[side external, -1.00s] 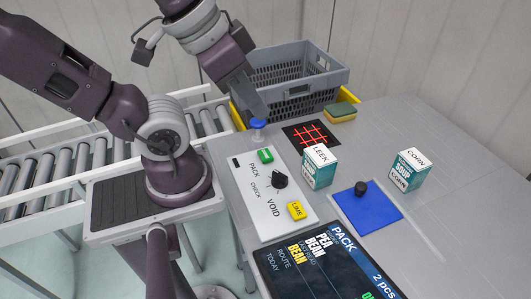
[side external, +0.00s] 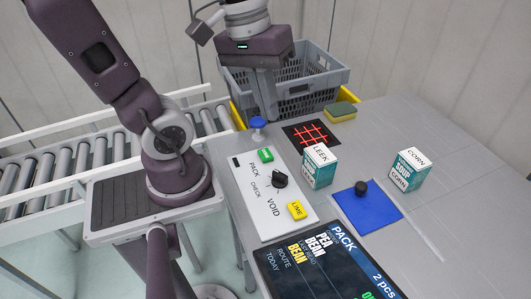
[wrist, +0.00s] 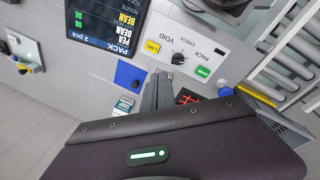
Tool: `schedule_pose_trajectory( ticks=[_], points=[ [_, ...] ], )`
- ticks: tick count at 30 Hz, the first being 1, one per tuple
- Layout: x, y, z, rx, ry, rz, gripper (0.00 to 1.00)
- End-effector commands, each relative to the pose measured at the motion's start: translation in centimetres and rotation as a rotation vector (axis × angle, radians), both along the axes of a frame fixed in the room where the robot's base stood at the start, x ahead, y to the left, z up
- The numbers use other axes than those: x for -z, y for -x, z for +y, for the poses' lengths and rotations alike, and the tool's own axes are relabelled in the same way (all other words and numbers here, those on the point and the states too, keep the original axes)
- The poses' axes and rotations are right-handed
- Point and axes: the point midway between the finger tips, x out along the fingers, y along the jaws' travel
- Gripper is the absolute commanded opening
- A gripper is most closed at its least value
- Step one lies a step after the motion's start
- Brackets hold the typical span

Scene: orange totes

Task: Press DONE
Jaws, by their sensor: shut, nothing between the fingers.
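No label reading DONE is legible. A white control panel (side external: 268,207) bears the words PACK, CHECK and VOID, a green button (side external: 265,156), a black dial (side external: 280,179) and a yellow button (side external: 297,210) that seems to read LIME. A blue round button (side external: 258,124) stands at the panel's far end. My gripper (side external: 271,118) is shut and empty, in front of the grey crate in the side view and just right of the blue button. In the wrist view my gripper (wrist: 161,74) points toward the panel (wrist: 190,45), with the green button (wrist: 203,71) to its right.
A screen (side external: 325,262) shows PACK, 2 pcs and PEA BEAN. LEEK (side external: 320,167) and CORN (side external: 410,171) boxes stand on the table. A blue pad (side external: 368,210) carries a black knob (side external: 361,188).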

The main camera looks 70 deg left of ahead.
Motion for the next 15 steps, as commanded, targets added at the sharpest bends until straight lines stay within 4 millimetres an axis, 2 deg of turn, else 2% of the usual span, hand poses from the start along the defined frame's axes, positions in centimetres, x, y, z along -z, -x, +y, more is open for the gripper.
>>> schedule_pose_trajectory(
  ticks=[3,9,12,15],
  points=[
    [2.4,-2.2,2.9,-0.456,0.215,0.24,0.0],
    [7.1,-4.6,9.0,-1.192,0.541,0.599,0.0],
    [9.4,-4.8,11.6,-1.455,0.655,0.731,0.0],
    [10.9,-4.6,13.2,-1.614,0.725,0.815,0.0]
  ],
)
